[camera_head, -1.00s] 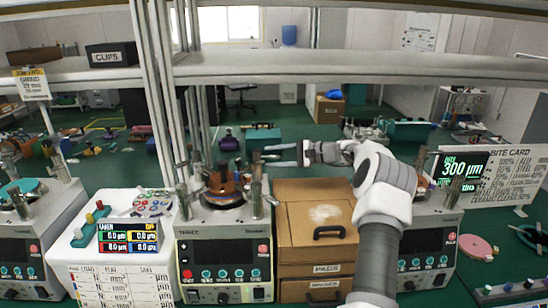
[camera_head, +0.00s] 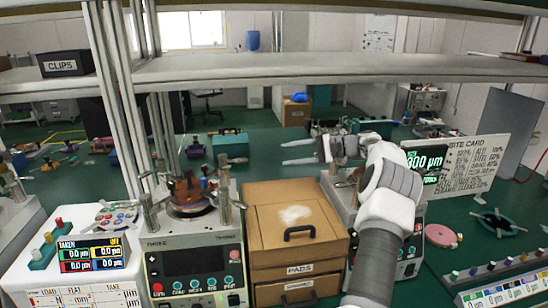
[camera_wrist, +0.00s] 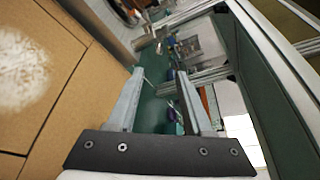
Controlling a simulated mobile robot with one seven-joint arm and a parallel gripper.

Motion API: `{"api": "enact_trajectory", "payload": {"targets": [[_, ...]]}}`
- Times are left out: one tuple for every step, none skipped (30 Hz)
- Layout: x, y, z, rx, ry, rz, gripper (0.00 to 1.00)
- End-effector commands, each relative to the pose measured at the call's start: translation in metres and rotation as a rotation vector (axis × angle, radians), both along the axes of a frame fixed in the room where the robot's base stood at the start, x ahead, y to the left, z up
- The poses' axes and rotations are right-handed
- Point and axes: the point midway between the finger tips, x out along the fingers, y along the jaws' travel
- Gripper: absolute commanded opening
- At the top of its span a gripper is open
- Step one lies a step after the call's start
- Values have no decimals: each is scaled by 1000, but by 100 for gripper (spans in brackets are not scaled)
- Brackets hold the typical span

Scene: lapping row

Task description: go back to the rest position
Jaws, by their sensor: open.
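My gripper (camera_head: 285,153) is open and empty, its two grey fingers pointing left in the head view. It is raised, and in the picture it shows above the back of the brown drawer box (camera_head: 262,225). My arm comes up from the bottom right and bends at a white and grey elbow. In the wrist view the two fingers of my gripper (camera_wrist: 160,75) stand apart with nothing between them. The brown box top (camera_wrist: 60,75) with its pale patch lies to their left.
A lapping machine marked THREE (camera_head: 195,262) with upright posts stands left of the box. Another machine (camera_head: 412,250) is partly behind my arm. A white card board (camera_head: 458,165) stands at the right. A long shelf (camera_head: 300,66) and white uprights (camera_head: 118,110) frame the bench.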

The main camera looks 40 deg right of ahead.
Motion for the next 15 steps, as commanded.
{"api": "enact_trajectory", "payload": {"targets": [[-4, -4, 1, 0, 0, -2, 51], [-5, -5, 1, 0, 0, -2, 51], [-7, -7, 1, 0, 1, -1, 51], [-7, -7, 2, 0, 1, -1, 51], [-8, -8, 2, 1, 1, 0, 51], [-9, -8, 2, 1, 1, 0, 51], [-9, -8, 2, 0, 1, 0, 51], [-9, -8, 2, 0, 1, 0, 51], [-9, -8, 2, 0, 1, 0, 51], [-9, -8, 2, 0, 1, 0, 51], [-9, -8, 2, 0, 1, 0, 51], [-9, -8, 2, 0, 1, 0, 51], [-9, -8, 2, 0, 1, 0, 51], [-9, -8, 2, 0, 1, 0, 51], [-9, -8, 2, 1, 1, 0, 51]]}}
